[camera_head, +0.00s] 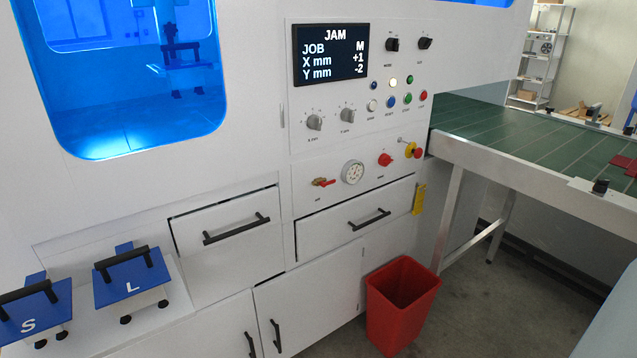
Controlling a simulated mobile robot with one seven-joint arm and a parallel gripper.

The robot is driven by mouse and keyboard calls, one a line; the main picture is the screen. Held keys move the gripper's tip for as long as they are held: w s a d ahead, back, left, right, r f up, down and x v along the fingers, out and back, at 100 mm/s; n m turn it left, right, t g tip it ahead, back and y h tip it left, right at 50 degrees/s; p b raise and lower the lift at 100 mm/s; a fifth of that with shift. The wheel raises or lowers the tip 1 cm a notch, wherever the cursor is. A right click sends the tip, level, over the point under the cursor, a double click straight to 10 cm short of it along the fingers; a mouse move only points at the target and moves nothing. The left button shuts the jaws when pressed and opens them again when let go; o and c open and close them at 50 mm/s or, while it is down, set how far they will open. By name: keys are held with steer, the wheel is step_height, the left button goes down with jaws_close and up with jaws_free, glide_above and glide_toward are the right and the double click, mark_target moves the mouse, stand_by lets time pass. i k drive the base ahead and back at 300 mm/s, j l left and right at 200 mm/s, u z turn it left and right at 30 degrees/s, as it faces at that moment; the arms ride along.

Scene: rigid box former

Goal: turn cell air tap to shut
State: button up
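The cell air tap (322,182) is on the lower white panel of the machine, below the two grey knobs. It has a small red lever on a brass-coloured body, and the lever lies roughly sideways, along the panel. A small label below it is too small to read surely. A round white pressure gauge (353,172) sits just right of the tap; its needle is too small to read. My gripper is not in view, and nothing touches the tap.
A red rotary switch (386,160) and a red-and-yellow knob (412,150) are right of the gauge. The display (331,54) reads JAM. A drawer (356,218) with a black handle is below. A red bin (401,305) stands on the floor; a green conveyor (530,130) is at right.

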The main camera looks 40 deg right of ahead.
mark_target(324, 184)
steer(key=i+l+z, duration=0.3)
steer(key=z, duration=0.2)
steer(key=i+l+z, duration=0.15)
steer(key=i+z, duration=0.15)
steer(key=z, duration=0.2)
